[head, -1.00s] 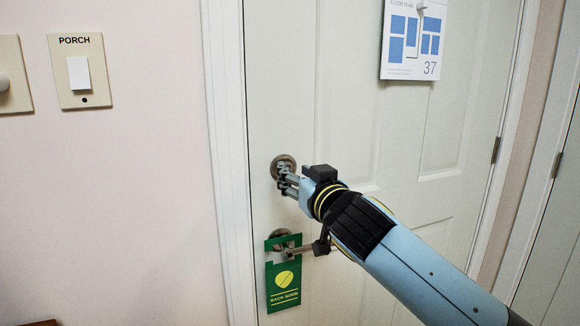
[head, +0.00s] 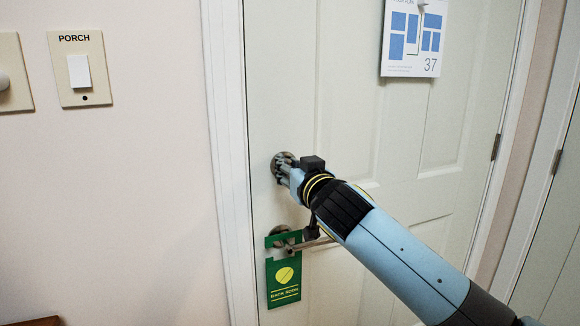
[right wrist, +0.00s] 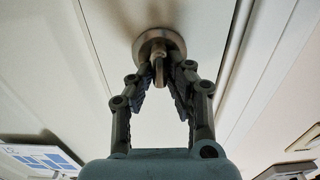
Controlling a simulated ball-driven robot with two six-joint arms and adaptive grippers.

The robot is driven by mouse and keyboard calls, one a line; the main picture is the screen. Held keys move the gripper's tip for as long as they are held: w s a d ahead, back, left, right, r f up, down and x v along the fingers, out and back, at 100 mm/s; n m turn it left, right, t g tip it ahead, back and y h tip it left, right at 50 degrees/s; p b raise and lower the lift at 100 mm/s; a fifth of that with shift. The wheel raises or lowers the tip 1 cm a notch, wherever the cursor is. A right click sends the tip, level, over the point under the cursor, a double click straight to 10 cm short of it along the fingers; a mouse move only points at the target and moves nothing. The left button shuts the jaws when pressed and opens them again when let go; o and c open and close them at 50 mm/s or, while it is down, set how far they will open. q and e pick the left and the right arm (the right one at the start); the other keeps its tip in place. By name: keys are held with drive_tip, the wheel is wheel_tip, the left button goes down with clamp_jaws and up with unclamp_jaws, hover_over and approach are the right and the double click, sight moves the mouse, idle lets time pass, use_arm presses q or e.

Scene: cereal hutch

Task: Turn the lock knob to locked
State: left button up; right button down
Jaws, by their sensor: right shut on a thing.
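The lock knob (head: 279,159) is a small metal thumb-turn on a round plate, on the white door (head: 345,120) above the handle. In the right wrist view the lock knob (right wrist: 158,70) has its flat turn piece between my fingertips. My right gripper (head: 284,170) is shut on that turn piece and hides most of it in the head view. In the right wrist view the right gripper (right wrist: 160,82) has a finger on each side of it. My left gripper is not in view.
A lever handle (head: 318,241) with a green "back soon" hanger (head: 284,275) is just below my right arm. A porch switch plate (head: 80,70) is on the left wall. A floor plan sheet (head: 411,45) hangs higher on the door.

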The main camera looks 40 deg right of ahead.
idle(0.3)
drive_tip(key=shift+w+a+f+n+p, duration=0.15)
drive_tip(key=shift+n+p, duration=0.65)
drive_tip(key=shift+n, duration=2.15)
drive_tip(key=shift+s+a+f+n+p, duration=0.15)
drive_tip(key=shift+n+p, duration=0.7)
drive_tip(key=shift+n, duration=2.15)
drive_tip(key=shift+w+a+f+n+p, duration=0.15)
drive_tip(key=shift+n+p, duration=0.65)
drive_tip(key=shift+n, duration=2.15)
drive_tip(key=shift+f, duration=0.1)
drive_tip(key=c, duration=1.3)
unclamp_jaws()
drive_tip(key=shift+a, duration=0.1)
